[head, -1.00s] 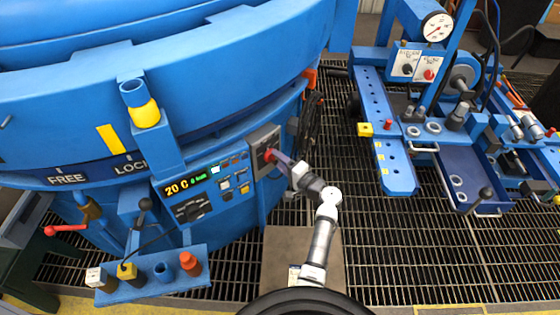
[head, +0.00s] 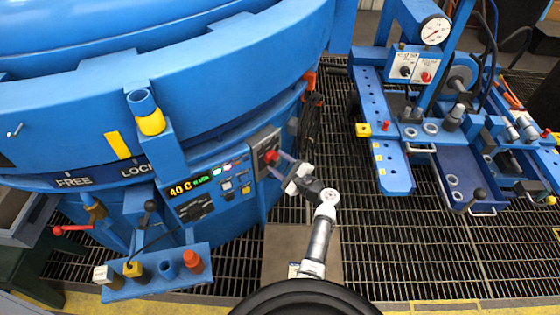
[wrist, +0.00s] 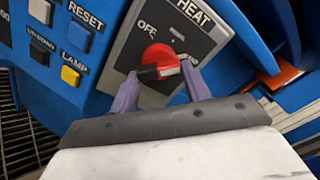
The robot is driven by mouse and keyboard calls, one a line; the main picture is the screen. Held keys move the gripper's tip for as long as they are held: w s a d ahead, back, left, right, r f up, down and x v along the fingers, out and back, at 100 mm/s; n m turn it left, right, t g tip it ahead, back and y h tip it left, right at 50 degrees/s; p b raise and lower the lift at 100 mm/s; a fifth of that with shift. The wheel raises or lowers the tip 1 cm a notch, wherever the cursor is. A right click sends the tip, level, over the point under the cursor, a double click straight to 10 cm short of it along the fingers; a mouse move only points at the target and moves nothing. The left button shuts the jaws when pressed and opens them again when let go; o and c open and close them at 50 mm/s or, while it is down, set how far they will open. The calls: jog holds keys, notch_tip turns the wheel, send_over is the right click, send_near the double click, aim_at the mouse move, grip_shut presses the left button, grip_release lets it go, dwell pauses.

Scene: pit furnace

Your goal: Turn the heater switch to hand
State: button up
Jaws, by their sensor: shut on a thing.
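The heater switch is a red knob (wrist: 157,55) on a grey plate (wrist: 131,40) in the wrist view. The plate reads HEAT, with OFF at the knob's upper left; I cannot read a HAND label. A bar crosses the knob nearly level in the picture, its pale end to the right. My gripper (wrist: 161,72) is shut on the knob, one purple finger at each side. In the head view the knob (head: 271,157) shows at the panel's right end, with my gripper (head: 277,163) reaching it from the right. The fingertips partly cover the knob.
A tool shelf (head: 160,280) juts out at lower left. A blue bench (head: 395,165) stands right, across open grating (head: 420,260).

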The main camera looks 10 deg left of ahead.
jog(key=shift+m, duration=0.6)
jog(key=shift+f+p, duration=0.1)
jog(key=shift+p, duration=0.2)
jog(key=o, duration=1)
jog(key=shift+d, duration=0.15)
jog(key=b+v, duration=0.2)
jog(key=v, duration=1.1)
jog(key=shift+s+d+b, duration=0.2)
jog(key=shift+d+b, duration=0.1)
jog(key=shift+b, duration=0.05)
